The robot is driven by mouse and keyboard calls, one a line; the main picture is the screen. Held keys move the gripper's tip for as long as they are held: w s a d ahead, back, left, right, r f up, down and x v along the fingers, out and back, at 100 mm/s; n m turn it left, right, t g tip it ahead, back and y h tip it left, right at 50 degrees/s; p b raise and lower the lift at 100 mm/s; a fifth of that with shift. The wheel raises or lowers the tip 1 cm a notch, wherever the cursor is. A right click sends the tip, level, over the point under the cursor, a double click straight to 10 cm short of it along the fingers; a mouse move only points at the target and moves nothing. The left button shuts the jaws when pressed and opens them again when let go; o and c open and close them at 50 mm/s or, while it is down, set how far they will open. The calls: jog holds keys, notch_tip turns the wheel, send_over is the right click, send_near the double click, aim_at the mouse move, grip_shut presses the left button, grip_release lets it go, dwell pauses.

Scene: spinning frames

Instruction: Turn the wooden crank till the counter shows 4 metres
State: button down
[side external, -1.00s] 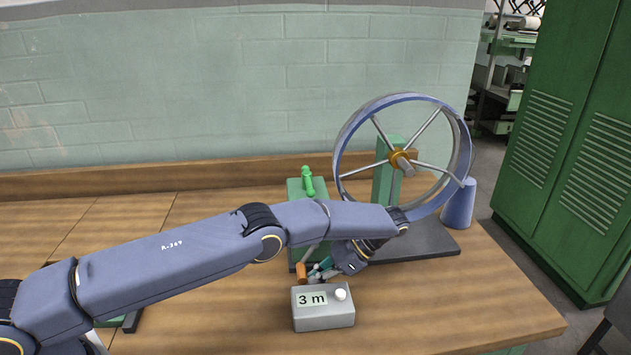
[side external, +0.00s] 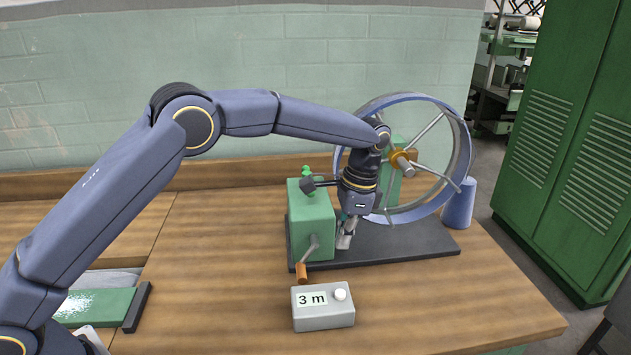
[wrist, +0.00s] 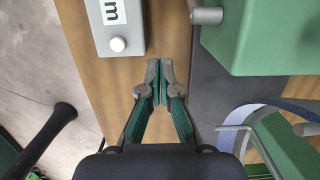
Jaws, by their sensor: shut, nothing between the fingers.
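The wooden crank handle (side external: 302,272) hangs down from a grey crank arm (side external: 312,247) on the front of the green gearbox (side external: 312,222). The counter (side external: 323,307) is a grey box reading "3 m" with a white knob on top. It also shows at the top left of the wrist view (wrist: 116,25). My gripper (side external: 345,242) points down to the right of the gearbox, apart from the crank. In the wrist view my gripper (wrist: 159,68) has its fingertips together with nothing between them. The wooden handle is not visible there; part of the grey crank arm (wrist: 207,15) shows.
A large blue spoked wheel (side external: 400,101) stands behind my gripper on a dark base plate (side external: 425,245). A blue cone (side external: 458,205) stands right of it. A green tray-like item (side external: 95,307) lies at the left. The bench (side external: 225,280) left of the counter is clear.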

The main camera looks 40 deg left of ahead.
aim_at(299, 275)
jog(key=f, duration=0.2)
jog(key=s+a+f, duration=0.1)
jog(key=f, duration=0.5)
jog(key=shift+s+a+f, duration=0.15)
jog(key=shift+a+f, duration=0.05)
jog(key=shift+f, duration=0.05)
jog(key=shift+s+a, duration=1.3)
jog(key=shift+s+a+g+y, duration=0.15)
jog(key=shift+s+g+y, duration=0.05)
jog(key=shift+g+y, duration=0.4)
jog(key=shift+s+a+g+y, duration=0.1)
jog(key=shift+g+y, duration=0.4)
jog(key=shift+s+a+r, duration=0.5)
jog(key=shift+a+r, duration=0.05)
jog(key=shift+s+r, duration=0.1)
jog(key=shift+r, duration=0.05)
jog(key=shift+a+r, duration=0.1)
